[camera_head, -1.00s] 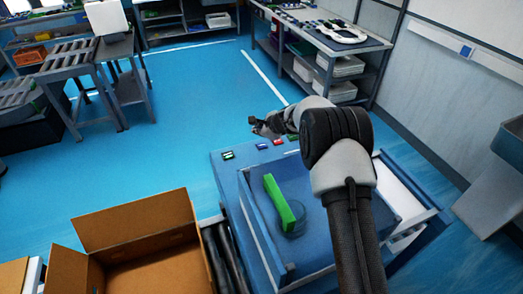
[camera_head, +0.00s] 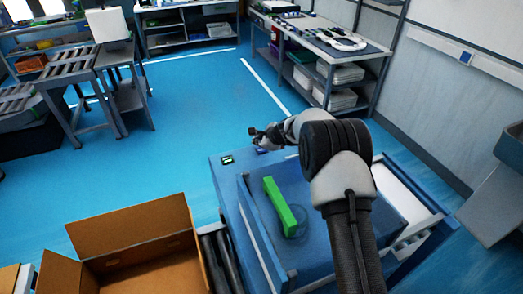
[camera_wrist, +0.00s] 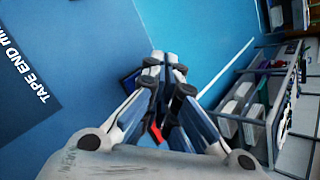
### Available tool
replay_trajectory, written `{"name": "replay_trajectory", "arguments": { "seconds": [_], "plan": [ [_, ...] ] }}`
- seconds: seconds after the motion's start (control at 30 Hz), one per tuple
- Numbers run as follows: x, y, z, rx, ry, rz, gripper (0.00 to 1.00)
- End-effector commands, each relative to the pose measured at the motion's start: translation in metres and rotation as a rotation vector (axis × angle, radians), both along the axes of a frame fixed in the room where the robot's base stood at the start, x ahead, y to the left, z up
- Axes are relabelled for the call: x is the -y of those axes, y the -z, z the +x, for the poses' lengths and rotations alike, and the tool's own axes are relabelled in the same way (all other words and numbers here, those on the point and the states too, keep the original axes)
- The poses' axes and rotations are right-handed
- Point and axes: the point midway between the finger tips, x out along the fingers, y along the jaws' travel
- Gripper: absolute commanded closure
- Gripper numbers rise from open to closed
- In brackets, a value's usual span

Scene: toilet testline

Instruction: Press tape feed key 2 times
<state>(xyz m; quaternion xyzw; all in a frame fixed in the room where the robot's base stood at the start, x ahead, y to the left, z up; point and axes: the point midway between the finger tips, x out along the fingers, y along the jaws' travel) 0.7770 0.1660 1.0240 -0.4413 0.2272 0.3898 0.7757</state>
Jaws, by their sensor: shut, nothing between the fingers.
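The blue machine (camera_head: 226,176) has a row of small keys along its far edge. A dark key with a green mark (camera_head: 227,159) shows at the left of the row. A dark blue key (camera_head: 262,150) shows just below my gripper (camera_head: 256,134). In the wrist view my gripper (camera_wrist: 164,62) is shut and empty, its fingertips beside a dark key (camera_wrist: 129,80) that they partly hide. Something red (camera_wrist: 156,131) shows between the finger links. I cannot tell whether the fingertips touch a key, and no tape feed label can be read.
A dark panel reading "TAPE END" (camera_wrist: 40,75) lies at the left of the wrist view. A green block (camera_head: 279,205) lies on the machine's bed. An open cardboard box (camera_head: 130,225) stands at the lower left. A shelved bench (camera_head: 330,50) stands at the back; open blue floor lies beyond the machine.

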Motion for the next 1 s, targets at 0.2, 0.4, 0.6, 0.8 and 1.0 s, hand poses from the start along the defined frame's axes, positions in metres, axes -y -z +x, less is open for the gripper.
{"name": "replay_trajectory", "arguments": {
  "seconds": [0.2,0.4,0.6,0.8,1.0],
  "plan": [
    [0.0000,0.0002,0.0000,0.000,0.000,0.000,1.00],
    [0.0000,0.0002,0.0000,0.000,0.000,0.000,1.00],
    [0.0000,0.0002,-0.0001,0.000,0.000,0.000,1.00],
    [0.0001,0.0038,-0.0001,0.000,0.000,0.000,1.00],
    [0.0000,0.0097,-0.0001,0.000,0.000,0.000,1.00]
  ]
}}
